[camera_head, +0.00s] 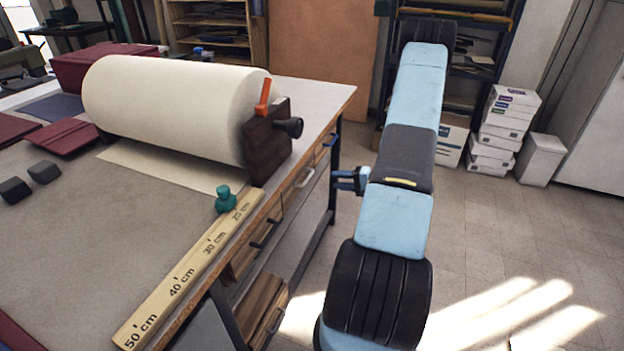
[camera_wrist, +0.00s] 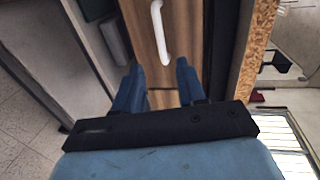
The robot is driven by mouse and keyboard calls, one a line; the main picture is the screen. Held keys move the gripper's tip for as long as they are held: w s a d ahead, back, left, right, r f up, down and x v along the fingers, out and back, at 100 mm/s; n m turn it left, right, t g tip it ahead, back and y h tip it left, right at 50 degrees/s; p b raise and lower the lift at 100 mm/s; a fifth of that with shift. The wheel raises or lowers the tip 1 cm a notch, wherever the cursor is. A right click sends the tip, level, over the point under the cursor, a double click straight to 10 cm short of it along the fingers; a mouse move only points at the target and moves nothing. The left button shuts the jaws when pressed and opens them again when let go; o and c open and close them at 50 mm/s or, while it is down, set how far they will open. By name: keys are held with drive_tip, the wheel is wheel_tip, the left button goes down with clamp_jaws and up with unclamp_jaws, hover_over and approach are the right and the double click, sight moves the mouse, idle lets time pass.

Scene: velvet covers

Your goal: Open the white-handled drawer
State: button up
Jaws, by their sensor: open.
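The white handle (camera_head: 305,178) is on a wooden drawer front under the table's right edge. The drawer looks shut, its front roughly flush with its neighbours. My gripper (camera_head: 337,180) is to the right of the handle, pointing at the table front, with a gap between them. In the wrist view, the white handle (camera_wrist: 160,32) runs lengthwise on the wooden drawer front (camera_wrist: 139,28). My gripper (camera_wrist: 158,76) is open and empty, its two blue fingers apart, with the handle's lower end lying just beyond and roughly between the tips.
A cream roll (camera_head: 175,105), a wooden ruler (camera_head: 190,268) and a green knob-shaped piece (camera_head: 225,199) are on the table. Floor to the right is clear; boxes (camera_head: 500,130) stand behind.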

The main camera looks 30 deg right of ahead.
drive_tip(key=x, duration=1)
drive_tip(key=shift+w+a, duration=0.3)
clamp_jaws()
drive_tip(key=shift+f, duration=0.1)
